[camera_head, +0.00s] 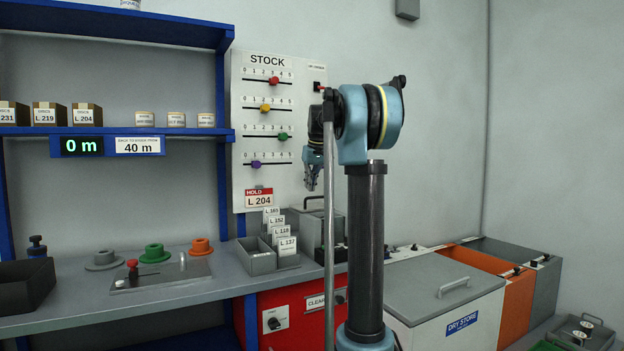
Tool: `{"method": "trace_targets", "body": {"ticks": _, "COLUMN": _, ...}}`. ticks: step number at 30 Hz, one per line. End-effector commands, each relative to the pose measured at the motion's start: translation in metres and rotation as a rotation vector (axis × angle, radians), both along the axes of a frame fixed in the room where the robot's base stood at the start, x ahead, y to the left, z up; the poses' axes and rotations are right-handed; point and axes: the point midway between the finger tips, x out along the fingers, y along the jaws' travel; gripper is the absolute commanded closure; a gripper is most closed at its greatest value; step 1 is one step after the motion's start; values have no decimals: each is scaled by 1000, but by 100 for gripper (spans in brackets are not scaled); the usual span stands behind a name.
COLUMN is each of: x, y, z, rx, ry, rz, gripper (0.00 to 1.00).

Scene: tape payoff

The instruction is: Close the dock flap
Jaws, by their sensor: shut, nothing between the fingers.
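I cannot pick out a dock flap for certain in this view. My gripper (311,180) hangs fingers down in front of the white STOCK board (285,200), above the bench. It is small here and looks shut, with nothing seen in it. My own arm and its upright link cover the middle of the view and hide part of what stands behind. A red unit (275,305) with a white knob plate (276,319) and a partly hidden label is under the bench.
A white DRY STORE chest (430,300) with a handled lid, an orange bin (515,290) and a grey bin (540,270) stand right. A blue shelf (190,131) is left.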

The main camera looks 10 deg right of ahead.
Motion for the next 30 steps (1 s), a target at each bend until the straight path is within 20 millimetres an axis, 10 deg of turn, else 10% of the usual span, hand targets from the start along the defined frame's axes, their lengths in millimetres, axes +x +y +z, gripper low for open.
{"method": "trace_targets", "body": {"ticks": 6, "x": 10, "y": 5, "z": -36, "rx": -1, "ry": 0, "rz": 2, "gripper": 100}}
{"method": "trace_targets", "body": {"ticks": 30, "x": -28, "y": -8, "z": -25, "rx": 0, "ry": 0, "rz": 1, "gripper": 100}}
